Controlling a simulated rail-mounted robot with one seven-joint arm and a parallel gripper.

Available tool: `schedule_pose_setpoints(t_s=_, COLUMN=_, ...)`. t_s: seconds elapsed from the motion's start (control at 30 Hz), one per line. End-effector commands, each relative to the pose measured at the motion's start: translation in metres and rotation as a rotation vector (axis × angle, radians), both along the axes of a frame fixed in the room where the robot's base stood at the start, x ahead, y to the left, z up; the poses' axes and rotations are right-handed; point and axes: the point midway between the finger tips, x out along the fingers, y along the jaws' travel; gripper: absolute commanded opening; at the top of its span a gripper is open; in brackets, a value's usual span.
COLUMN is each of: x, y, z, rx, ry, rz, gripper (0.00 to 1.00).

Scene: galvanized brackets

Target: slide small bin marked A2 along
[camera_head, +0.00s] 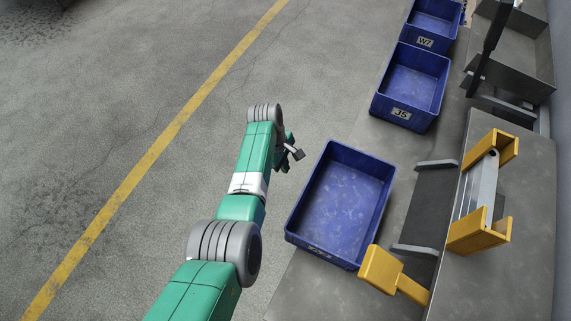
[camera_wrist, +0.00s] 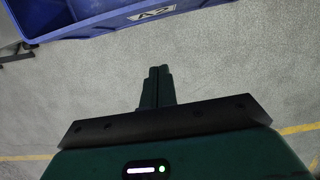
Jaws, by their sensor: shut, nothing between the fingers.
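The blue bin marked A2 shows at the top of the wrist view (camera_wrist: 95,22), with its white label facing the camera and its upper part cut off. In the head view, an empty blue bin (camera_head: 340,205) lies nearest my arm; its label on the near wall is too slanted to read clearly. My gripper (camera_head: 297,153) is just left of this bin's far left corner, apart from it as far as I can see. In the wrist view my gripper (camera_wrist: 160,72) has its fingers together and empty, below the bin's wall with floor showing between.
Blue bins marked J5 (camera_head: 411,85) and W7 (camera_head: 432,20) stand in a row farther back. A yellow block (camera_head: 381,269) on an arm sits at the near bin's right corner. A bench with a yellow-ended fixture (camera_head: 481,235) is to the right. Open floor lies left.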

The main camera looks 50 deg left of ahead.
Motion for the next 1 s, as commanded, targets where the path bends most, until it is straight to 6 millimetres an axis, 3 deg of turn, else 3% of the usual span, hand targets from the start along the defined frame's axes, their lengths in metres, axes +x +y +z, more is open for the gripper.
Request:
schedule_pose_setpoints(t_s=0.03, x=0.001, y=-0.003, z=-0.018, rx=-0.002, ry=0.002, rz=-0.002, gripper=0.00)
schedule_pose_setpoints(t_s=0.3, x=0.007, y=-0.016, z=-0.077, rx=-0.001, ry=0.000, rz=-0.002, gripper=0.00)
schedule_pose_setpoints(t_s=0.37, x=0.014, y=-0.029, z=-0.067, rx=0.001, ry=-0.001, rz=-0.006, gripper=0.00)
schedule_pose_setpoints(t_s=0.5, x=0.023, y=-0.047, z=-0.067, rx=0.001, ry=0.000, rz=-0.004, gripper=0.00)
schedule_pose_setpoints(t_s=0.87, x=0.026, y=-0.052, z=-0.065, rx=0.000, ry=0.000, rz=-0.002, gripper=0.00)
schedule_pose_setpoints(t_s=1.0, x=0.035, y=-0.072, z=-0.062, rx=-0.001, ry=-0.001, rz=-0.006, gripper=0.00)
